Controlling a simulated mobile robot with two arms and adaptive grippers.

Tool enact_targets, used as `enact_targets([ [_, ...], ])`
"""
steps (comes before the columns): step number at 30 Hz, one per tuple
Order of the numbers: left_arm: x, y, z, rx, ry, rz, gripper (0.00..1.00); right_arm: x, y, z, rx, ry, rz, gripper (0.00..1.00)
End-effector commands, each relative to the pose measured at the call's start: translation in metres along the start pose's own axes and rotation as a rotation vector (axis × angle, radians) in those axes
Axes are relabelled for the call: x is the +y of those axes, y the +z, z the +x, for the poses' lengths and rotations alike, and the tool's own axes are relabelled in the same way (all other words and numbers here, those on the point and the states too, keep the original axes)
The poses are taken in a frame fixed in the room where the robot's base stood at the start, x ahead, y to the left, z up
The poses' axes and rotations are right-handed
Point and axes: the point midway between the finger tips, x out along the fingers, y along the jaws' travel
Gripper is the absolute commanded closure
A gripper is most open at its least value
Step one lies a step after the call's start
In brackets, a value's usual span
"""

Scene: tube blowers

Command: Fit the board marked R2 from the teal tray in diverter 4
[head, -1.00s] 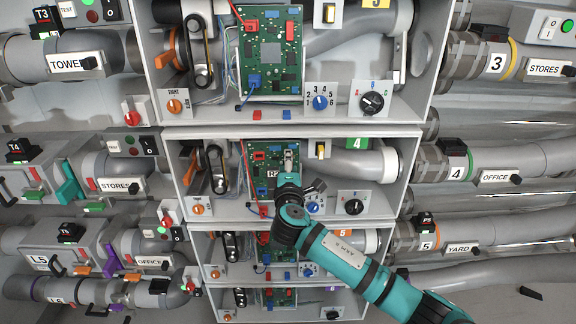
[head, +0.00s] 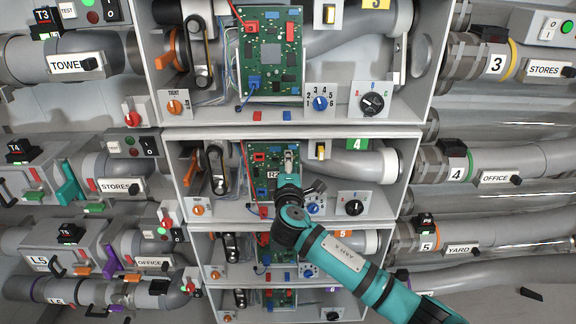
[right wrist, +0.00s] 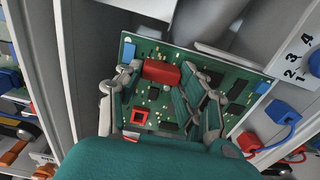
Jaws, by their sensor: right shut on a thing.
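The green board marked R2 (head: 262,181) stands upright inside the diverter 4 housing (head: 391,197), in the middle of the head view. Its white label is partly covered by my right gripper (head: 290,156), which reaches in from the lower right and is shut on the board. The right wrist view shows the board (right wrist: 246,84) close up, with a red block and dark chips, and the fingers (right wrist: 160,100) over its face. I cannot tell whether the board sits fully against the back. My left gripper and the teal tray are not in view.
Diverter 3 above holds a wired board (head: 270,55).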

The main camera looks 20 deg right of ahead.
Motion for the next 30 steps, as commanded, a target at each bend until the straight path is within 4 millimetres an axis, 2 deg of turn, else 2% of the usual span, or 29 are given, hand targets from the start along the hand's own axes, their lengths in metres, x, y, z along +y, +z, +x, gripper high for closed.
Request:
enact_targets([
  [15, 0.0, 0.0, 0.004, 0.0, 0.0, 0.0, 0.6, 0.001, 0.0, 0.011, -0.001, 0.002, 0.001, 1.0],
  [30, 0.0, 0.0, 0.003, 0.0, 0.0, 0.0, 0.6, 0.001, -0.001, 0.011, 0.0, 0.001, 0.002, 1.0],
])
